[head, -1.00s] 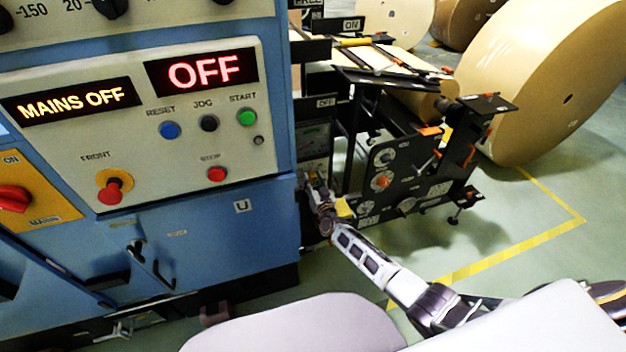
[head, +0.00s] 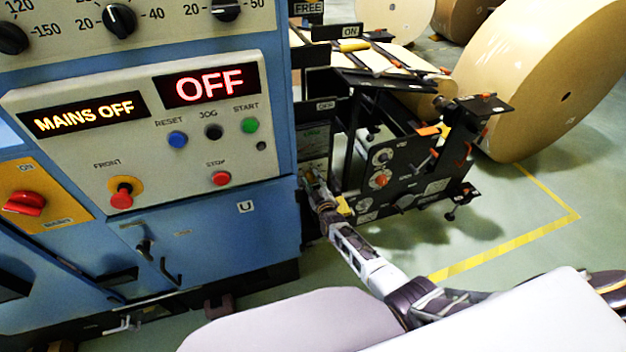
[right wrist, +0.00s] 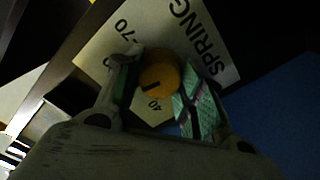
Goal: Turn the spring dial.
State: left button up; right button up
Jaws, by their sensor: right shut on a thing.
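The spring dial is a round orange-yellow knob (right wrist: 160,78) with a dark pointer line, seen in the right wrist view. It sits on a pale plate (right wrist: 150,28) marked SPRING, with 70 and 40 legible. My right gripper (right wrist: 159,90) is shut on the knob, one finger on each side of it. In the head view my right gripper (head: 312,184) is at the right edge of the blue cabinet, small and partly lost among dark parts. The dial cannot be made out there. My left gripper is not in view.
The blue cabinet (head: 240,240) carries a panel with MAINS OFF and OFF displays, several buttons and a red mains switch (head: 24,203). A black machine frame (head: 410,185) stands right of my right gripper. A large kraft roll (head: 540,80) stands behind.

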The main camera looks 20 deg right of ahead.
jog(key=n, duration=0.2)
jog(key=shift+f+n, duration=0.1)
jog(key=shift+n, duration=0.2)
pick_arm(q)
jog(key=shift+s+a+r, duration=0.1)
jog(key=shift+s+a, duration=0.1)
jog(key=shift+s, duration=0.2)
pick_arm(e)
jog(key=shift+n, duration=1)
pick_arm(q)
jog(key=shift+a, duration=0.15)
pick_arm(e)
jog(key=o, duration=1)
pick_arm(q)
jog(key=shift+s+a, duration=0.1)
pick_arm(e)
jog(key=shift+o, duration=0.2)
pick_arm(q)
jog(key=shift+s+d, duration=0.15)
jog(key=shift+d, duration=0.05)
pick_arm(e)
jog(key=shift+s, duration=0.1)
jog(key=shift+s, duration=0.1)
